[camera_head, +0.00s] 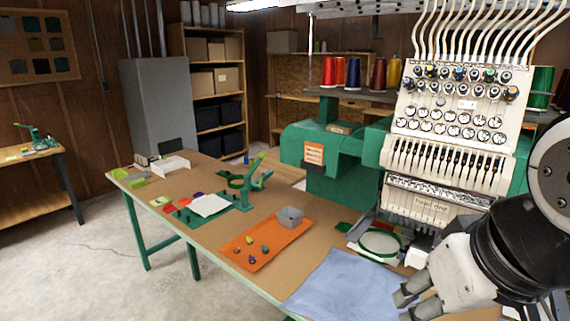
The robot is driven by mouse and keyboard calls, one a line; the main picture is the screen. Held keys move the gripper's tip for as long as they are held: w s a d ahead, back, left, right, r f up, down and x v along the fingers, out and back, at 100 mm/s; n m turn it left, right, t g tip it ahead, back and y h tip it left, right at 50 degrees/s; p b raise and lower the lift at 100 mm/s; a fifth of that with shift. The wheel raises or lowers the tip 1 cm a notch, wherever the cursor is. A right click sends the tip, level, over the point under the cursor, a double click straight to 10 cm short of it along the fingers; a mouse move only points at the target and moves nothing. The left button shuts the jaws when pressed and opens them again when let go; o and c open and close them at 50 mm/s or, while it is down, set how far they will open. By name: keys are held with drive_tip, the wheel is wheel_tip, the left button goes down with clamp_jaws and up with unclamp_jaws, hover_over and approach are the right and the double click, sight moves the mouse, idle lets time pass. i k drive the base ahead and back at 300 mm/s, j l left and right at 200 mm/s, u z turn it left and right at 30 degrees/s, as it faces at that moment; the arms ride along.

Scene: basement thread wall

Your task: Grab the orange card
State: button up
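A small orange card (314,153) with pale printed lines is on the side of the green embroidery machine body (340,172). My gripper (415,303) is at the lower right, above the blue cloth, well apart from both orange things. Its fingertips point down and left. The gap between them is not clear, and I see nothing held.
The brown table (222,256) also carries a blue cloth (345,287), a green hoop (380,242), a green stand (246,185) and a white sheet (209,205). The white needle head (455,120) and spools stand at right. Floor at left is clear.

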sight(314, 152)
drive_tip(key=k+z, duration=0.1)
drive_tip(key=z, duration=0.25)
drive_tip(key=k+z, duration=0.15)
drive_tip(key=z, duration=0.15)
drive_tip(key=k+l+z, duration=0.1)
drive_tip(key=z, duration=0.25)
drive_tip(key=i+j+z, duration=0.15)
drive_tip(key=j+z, duration=0.25)
drive_tip(key=j, duration=0.35)
drive_tip(key=j+z, duration=0.4)
drive_tip(key=j, duration=3.1)
